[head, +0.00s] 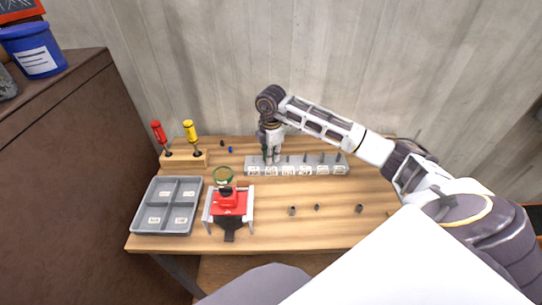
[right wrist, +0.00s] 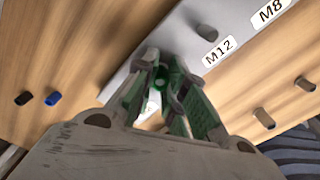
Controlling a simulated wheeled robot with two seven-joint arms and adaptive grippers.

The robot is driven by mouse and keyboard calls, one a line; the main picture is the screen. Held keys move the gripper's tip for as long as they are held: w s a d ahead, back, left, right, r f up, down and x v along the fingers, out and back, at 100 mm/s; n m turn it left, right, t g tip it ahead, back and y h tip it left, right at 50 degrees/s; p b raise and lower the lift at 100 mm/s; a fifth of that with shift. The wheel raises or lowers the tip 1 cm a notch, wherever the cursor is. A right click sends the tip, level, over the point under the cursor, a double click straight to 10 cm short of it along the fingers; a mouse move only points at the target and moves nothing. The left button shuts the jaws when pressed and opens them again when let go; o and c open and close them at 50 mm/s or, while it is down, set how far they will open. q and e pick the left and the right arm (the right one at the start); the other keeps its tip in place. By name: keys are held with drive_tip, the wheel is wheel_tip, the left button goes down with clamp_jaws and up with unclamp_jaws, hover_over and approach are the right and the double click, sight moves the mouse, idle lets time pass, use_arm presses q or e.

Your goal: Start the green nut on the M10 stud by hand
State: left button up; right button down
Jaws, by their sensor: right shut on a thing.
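My right gripper (head: 271,158) points down over the left part of the grey stud bar (head: 310,169). In the right wrist view the gripper (right wrist: 160,88) is shut, with green showing between and along its fingers. I take this as the green nut, but its outline is mostly hidden by the fingers. The stud under the fingertips and its label are hidden, so I cannot tell its size or whether the nut touches it. The M12 stud (right wrist: 207,33) stands bare just right of the gripper, with the M8 label further along. My left gripper is not in view.
A grey compartment tray (head: 140,222) lies at the left, beside a red fixture (head: 229,203). Red and yellow screwdrivers (head: 190,131) stand in a wooden block behind. Several small loose parts (head: 292,210) lie in front of the bar. A blue part (right wrist: 53,98) lies behind it.

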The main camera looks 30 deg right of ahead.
drive_tip(key=shift+m, duration=0.8)
drive_tip(key=c, duration=1.5)
unclamp_jaws()
drive_tip(key=shift+o, duration=0.6)
drive_tip(key=shift+r, duration=0.1)
drive_tip(key=shift+r+p, duration=0.6)
drive_tip(key=shift+r, duration=0.1)
drive_tip(key=shift+r+p, duration=0.85)
drive_tip(key=shift+r, duration=0.4)
drive_tip(key=shift+r+p, duration=0.5)
drive_tip(key=shift+r, duration=0.45)
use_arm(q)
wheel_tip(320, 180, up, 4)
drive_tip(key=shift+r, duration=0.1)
